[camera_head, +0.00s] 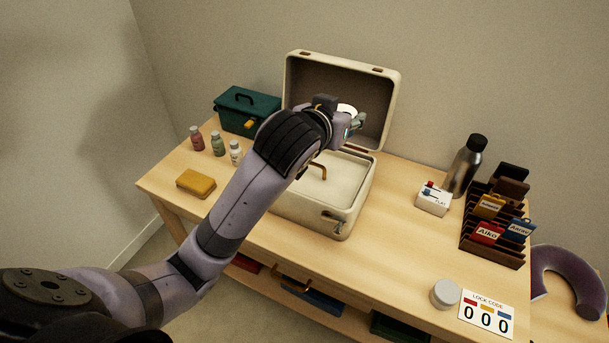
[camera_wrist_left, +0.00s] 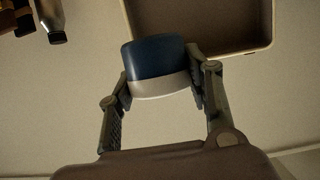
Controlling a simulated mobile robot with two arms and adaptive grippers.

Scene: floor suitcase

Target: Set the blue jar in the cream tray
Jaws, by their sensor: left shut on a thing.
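My left gripper (camera_head: 355,124) is raised over the back of the open cream suitcase, in front of its lid. In the left wrist view its fingers (camera_wrist_left: 160,82) are shut on the blue jar (camera_wrist_left: 154,57), which has a pale band at the end nearer the palm. In the head view the gripper hides most of the jar. The cream tray (camera_head: 342,187) lies flat in the suitcase base below the gripper, with a brass handle (camera_head: 318,171) partly behind my arm. The visible part of the tray is bare. My right gripper is not in view.
The raised lid (camera_head: 391,92) stands behind the gripper. A green box (camera_head: 248,105), several small bottles (camera_head: 217,144) and a yellow block (camera_head: 196,184) are left. A steel bottle (camera_head: 464,170), a tag rack (camera_head: 492,255) and a round grey-lidded container (camera_head: 445,293) are right.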

